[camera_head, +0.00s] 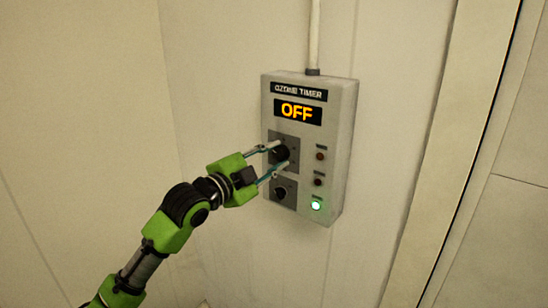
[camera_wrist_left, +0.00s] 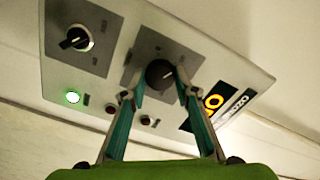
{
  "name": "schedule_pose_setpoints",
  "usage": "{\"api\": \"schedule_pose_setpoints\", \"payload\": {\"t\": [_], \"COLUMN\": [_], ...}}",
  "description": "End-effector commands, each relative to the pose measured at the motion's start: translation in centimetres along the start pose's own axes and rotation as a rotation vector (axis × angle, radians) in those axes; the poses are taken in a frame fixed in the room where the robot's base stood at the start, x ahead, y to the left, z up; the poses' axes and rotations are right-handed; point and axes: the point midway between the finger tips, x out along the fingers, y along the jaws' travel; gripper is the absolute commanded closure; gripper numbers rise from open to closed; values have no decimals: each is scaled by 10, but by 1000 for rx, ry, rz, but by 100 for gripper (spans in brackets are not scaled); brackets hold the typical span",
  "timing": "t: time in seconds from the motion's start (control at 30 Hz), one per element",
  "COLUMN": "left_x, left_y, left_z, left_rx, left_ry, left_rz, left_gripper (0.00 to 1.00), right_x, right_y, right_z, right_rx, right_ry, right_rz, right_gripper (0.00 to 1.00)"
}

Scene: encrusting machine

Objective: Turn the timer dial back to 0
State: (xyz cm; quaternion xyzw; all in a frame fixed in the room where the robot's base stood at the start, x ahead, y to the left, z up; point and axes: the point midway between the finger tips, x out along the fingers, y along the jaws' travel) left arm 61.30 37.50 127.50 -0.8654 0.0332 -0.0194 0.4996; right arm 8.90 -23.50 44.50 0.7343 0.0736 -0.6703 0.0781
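The ozone timer box (camera_head: 340,150) is a grey panel on the wall, and its display (camera_head: 298,112) reads OFF. The timer dial (camera_head: 280,153) is a round black knob on a dark square plate below the display. It also shows in the left wrist view (camera_wrist_left: 159,74). My left gripper (camera_head: 282,156) has its two fingers spread on either side of the dial, with the tips close to it; in the left wrist view the gripper (camera_wrist_left: 160,82) straddles the dial. I cannot tell whether the fingertips touch it. My right gripper is not in view.
A smaller black switch (camera_head: 281,192) sits below the dial. A lit green lamp (camera_head: 316,205) and two dark reddish buttons (camera_head: 320,155) are at the right of the panel. A conduit (camera_head: 314,40) runs up from the box. The wall around is clear.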

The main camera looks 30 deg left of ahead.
Motion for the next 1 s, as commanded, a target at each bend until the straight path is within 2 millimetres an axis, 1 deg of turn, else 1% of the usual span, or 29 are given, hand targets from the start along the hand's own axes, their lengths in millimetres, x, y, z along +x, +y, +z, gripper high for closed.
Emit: {"api": "schedule_pose_setpoints", "payload": {"t": [0.17,0.37,0.57,1.0], "left_x": [0,0,0,0], "left_y": [0,-1,-1,-3], "left_z": [0,-1,-2,-2], "left_rx": [-17,-95,-246,-662], "left_ry": [0,0,1,0], "left_rz": [2,3,3,2], "left_gripper": [94,93,93,93], "right_x": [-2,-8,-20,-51], "right_y": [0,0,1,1], "right_z": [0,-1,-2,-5], "right_rx": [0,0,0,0], "right_ry": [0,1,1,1], "right_rz": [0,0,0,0], "right_gripper": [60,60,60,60]}}
